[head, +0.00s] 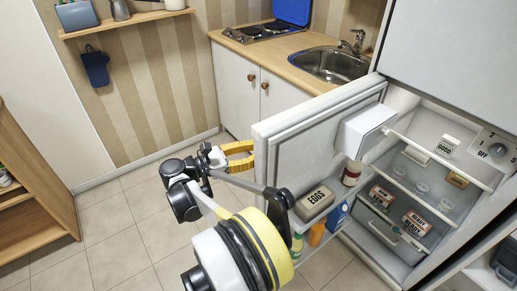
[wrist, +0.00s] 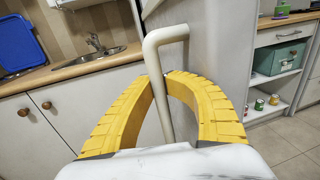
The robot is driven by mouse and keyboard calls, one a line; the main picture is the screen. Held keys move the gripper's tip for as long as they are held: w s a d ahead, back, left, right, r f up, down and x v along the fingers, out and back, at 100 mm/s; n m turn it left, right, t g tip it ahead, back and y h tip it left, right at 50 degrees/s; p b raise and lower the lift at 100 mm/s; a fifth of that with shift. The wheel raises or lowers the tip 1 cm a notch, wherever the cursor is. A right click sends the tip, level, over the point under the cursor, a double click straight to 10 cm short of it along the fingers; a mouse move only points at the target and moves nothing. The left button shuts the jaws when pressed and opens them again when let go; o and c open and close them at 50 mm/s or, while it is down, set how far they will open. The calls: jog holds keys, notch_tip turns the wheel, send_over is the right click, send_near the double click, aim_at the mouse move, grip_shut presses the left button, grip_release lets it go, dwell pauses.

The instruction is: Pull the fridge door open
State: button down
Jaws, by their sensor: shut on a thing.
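The fridge door (head: 312,127) stands wide open in the head view, swung out to the left, with its inner side and shelves showing. It also shows as a pale panel in the wrist view (wrist: 222,45). The grey bar handle (wrist: 158,62) runs down between my yellow fingers in the wrist view. My gripper (wrist: 167,77) is shut on this handle. In the head view my gripper (head: 250,156) is at the outer side of the door, and the handle is hidden there. The open fridge (head: 440,150) shows its shelves to the right.
The door shelves carry an eggs box (head: 316,203), a jar and bottles. The sink counter (head: 290,47) is behind the door. A wooden shelf unit (head: 38,180) stands at the left. The tiled floor (head: 120,225) is clear between them.

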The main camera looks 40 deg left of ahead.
jog(key=c, duration=1.4)
grip_release()
jog(key=shift+s+a, duration=0.1)
jog(key=v, duration=1.2)
